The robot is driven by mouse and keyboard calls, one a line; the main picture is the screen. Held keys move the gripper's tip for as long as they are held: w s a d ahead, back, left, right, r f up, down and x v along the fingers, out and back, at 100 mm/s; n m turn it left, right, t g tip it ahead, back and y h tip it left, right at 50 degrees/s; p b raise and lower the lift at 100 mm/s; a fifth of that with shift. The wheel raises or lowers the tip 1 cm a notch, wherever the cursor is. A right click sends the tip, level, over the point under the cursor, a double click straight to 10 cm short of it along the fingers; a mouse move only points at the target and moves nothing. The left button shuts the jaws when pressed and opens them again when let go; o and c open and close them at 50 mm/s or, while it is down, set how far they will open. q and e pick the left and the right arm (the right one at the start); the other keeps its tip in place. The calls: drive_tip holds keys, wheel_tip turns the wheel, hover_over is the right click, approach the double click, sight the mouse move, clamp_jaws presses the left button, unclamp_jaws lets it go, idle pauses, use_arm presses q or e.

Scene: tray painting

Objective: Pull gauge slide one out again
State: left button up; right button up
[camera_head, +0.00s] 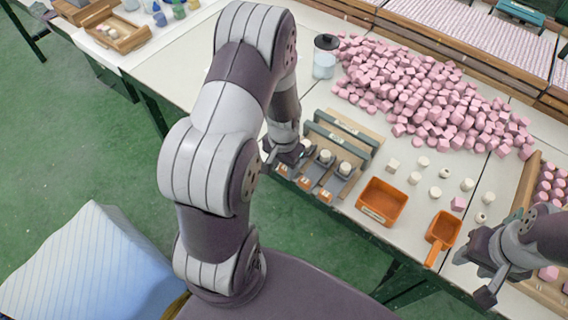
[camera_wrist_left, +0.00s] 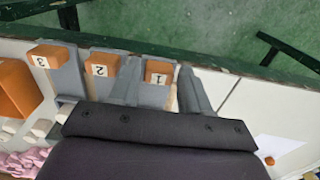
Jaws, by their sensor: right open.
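Gauge slide one, with its orange block marked 1 (camera_wrist_left: 159,72), is in the left wrist view and at the left of the gauge (camera_head: 283,170) in the head view. Slides two (camera_wrist_left: 101,66) and three (camera_wrist_left: 47,60) lie beside it with their own numbered orange blocks. Pale round pieces sit on the gauge behind the blocks. My right gripper (camera_head: 484,281) is open and empty at the right front.
An orange bin (camera_head: 382,202) and an orange scoop (camera_head: 443,232) are right of the gauge. Several pale pieces lie loose beyond them. A heap of pink pieces (camera_head: 430,95) covers the back. A lidded jar (camera_head: 325,58) stands behind the gauge.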

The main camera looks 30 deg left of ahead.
use_arm(q)
wheel_tip(320, 180, up, 13)
drive_tip(key=shift+f+p, duration=0.15)
drive_tip(key=shift+p, duration=0.15)
